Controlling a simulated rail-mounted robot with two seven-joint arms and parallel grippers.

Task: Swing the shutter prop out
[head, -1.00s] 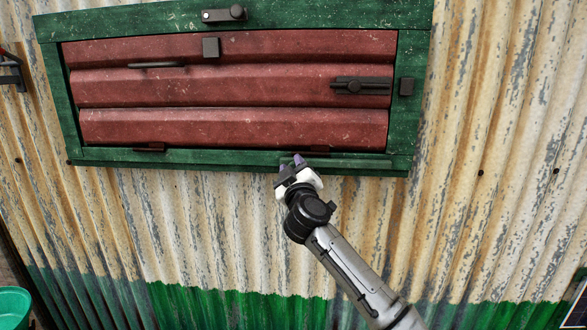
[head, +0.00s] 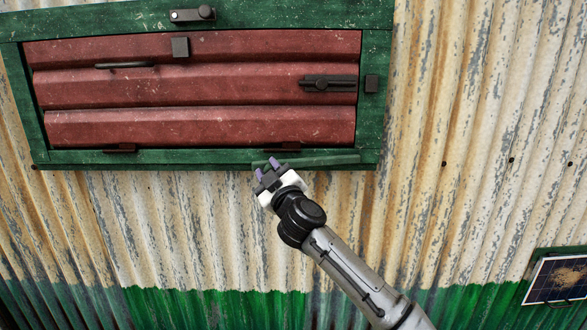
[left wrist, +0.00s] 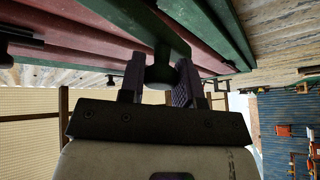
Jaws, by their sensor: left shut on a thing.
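The shutter prop (head: 325,160) is a slim green bar at the lower right edge of the green window frame (head: 375,125). Its free left end stands out from the frame. My left gripper (head: 266,167) is at that end, below the red shutter (head: 200,127). In the left wrist view the fingers are shut on the prop's dark round knob (left wrist: 160,72), and the green bar (left wrist: 135,20) runs past above it. The shutter sits closed in its frame. My right gripper is not in view.
A dark bolt (head: 328,83) is on the shutter's right side, and a dark handle (head: 127,66) is at its upper left. A dark turn-latch (head: 192,14) is on the top frame. Corrugated wall surrounds the window; a solar panel (head: 557,280) is at lower right.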

